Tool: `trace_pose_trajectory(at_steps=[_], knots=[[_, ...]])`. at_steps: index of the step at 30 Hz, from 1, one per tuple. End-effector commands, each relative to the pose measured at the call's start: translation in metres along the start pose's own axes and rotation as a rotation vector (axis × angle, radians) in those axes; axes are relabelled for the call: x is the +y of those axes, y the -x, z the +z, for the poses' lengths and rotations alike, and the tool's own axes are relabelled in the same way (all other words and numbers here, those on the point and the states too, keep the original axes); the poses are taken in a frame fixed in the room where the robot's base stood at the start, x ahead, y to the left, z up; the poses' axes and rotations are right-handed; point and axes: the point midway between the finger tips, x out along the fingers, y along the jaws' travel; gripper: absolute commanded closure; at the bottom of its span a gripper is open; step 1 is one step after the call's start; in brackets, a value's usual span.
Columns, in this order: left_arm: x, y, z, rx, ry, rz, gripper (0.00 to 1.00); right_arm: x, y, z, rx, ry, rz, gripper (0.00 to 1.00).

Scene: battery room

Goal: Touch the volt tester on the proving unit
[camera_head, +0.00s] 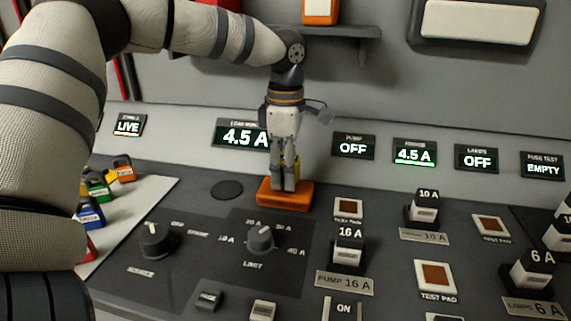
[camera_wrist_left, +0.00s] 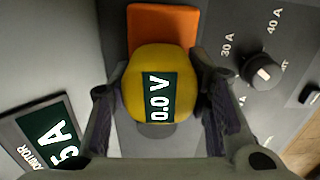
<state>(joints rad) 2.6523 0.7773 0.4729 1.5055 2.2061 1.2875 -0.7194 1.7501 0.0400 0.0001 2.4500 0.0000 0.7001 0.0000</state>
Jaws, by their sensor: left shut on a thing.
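The volt tester (camera_wrist_left: 160,85) is yellow with a dark display reading 0.0 V. My left gripper (camera_head: 286,180) is shut on it, with a finger on each side in the left wrist view. In the head view the fingers hide most of the tester and point down over a flat orange block (camera_head: 265,194) on the console. I cannot tell whether the tester touches that block. An orange box with a white face (camera_head: 320,10) stands on the wall shelf, partly cut off. Neither orange thing carries a readable name, so I cannot tell which is the proving unit. My right gripper is not in view.
The shelf (camera_head: 345,31) juts out behind my left wrist. Dials (camera_head: 261,238), breakers (camera_head: 348,247) and test pads (camera_head: 435,276) cover the console in front and to the right. Several coloured padlocks (camera_head: 90,214) lie on a pale board at the left.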

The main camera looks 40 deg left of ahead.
Motion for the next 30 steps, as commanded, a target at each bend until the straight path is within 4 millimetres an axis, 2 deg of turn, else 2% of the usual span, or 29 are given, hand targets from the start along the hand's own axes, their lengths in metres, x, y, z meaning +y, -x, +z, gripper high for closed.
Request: trace_pose_trajectory(at_steps=[30], knots=[[-0.0002, -0.0072, -0.0001, 0.002, 0.000, -0.003, 0.78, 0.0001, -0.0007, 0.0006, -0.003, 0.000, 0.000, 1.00]])
